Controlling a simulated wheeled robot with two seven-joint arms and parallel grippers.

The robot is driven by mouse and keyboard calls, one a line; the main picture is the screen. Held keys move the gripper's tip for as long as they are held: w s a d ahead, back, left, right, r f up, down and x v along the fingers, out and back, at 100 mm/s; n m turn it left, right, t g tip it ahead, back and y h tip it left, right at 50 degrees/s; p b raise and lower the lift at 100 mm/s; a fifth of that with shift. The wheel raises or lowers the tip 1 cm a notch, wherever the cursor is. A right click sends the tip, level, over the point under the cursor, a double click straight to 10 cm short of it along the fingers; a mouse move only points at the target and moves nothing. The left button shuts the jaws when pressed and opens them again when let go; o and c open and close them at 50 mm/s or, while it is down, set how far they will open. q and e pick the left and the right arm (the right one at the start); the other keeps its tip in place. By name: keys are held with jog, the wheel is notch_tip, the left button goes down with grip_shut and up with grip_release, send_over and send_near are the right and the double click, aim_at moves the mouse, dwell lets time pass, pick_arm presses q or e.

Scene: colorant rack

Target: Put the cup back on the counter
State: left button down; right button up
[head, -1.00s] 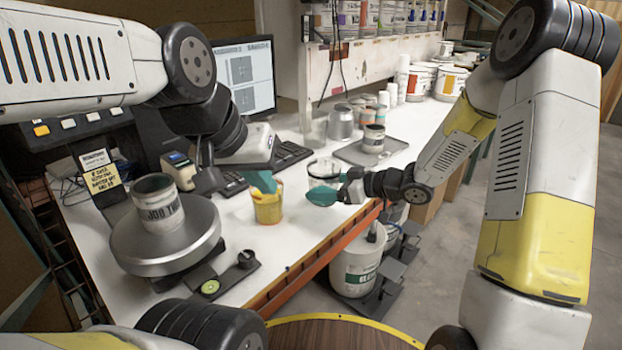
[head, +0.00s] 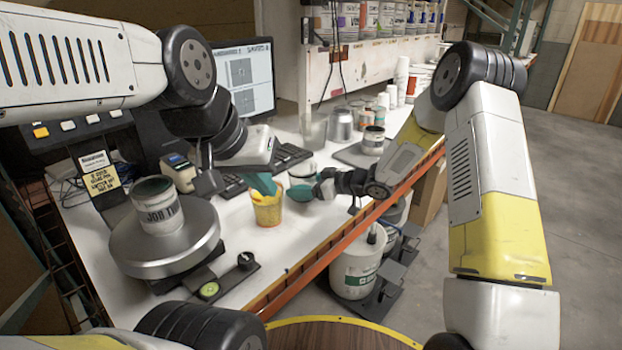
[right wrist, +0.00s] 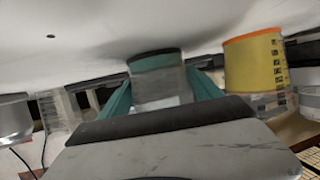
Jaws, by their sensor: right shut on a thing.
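A clear cup with a dark green band (right wrist: 156,80) sits between the teal fingers of my right gripper (right wrist: 160,98), which is shut on it. In the head view the cup (head: 302,171) is just above the white counter (head: 232,232); I cannot tell whether it touches. My right gripper (head: 300,192) reaches it from the right. A yellow cup (head: 267,209) with a clear upper part stands on the counter to the left; it also shows in the right wrist view (right wrist: 254,68). My left gripper (head: 262,184) has its teal fingers at the yellow cup; their gap is hidden.
A white job tin (head: 160,212) stands on a round metal scale (head: 150,254) at the left. An orange edge (head: 300,270) bounds the counter.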

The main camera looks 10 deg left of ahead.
jog(key=shift+f, duration=0.1)
jog(key=o, duration=1.6)
